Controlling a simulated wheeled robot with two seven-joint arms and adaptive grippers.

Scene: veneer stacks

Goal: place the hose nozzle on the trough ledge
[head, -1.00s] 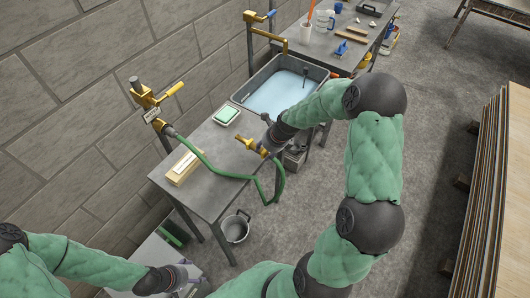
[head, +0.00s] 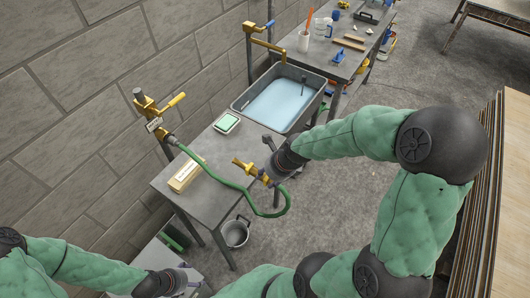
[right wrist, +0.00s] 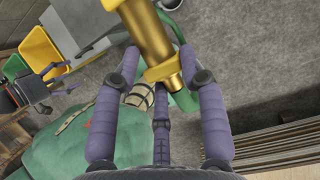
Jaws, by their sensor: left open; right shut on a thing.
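The brass hose nozzle (head: 243,163) is held in my right gripper (head: 268,171), above the near right edge of the grey bench. In the right wrist view the nozzle (right wrist: 150,35) lies between the purple fingers of the right gripper (right wrist: 165,75). The green hose (head: 212,174) runs from the wall tap to the nozzle and loops past the bench edge. The grey trough (head: 262,123), filled with pale blue water, stands behind the bench, beyond my right gripper. Its ledge is apart from the nozzle. My left gripper (head: 195,280) is open and empty at the bottom left.
A green-topped box (head: 227,122) and a pale wooden block (head: 187,172) sit on the bench (head: 205,205). A brass wall tap (head: 150,105) is at left. A bucket (head: 235,233) stands on the floor by the bench. Stacked boards line the right side.

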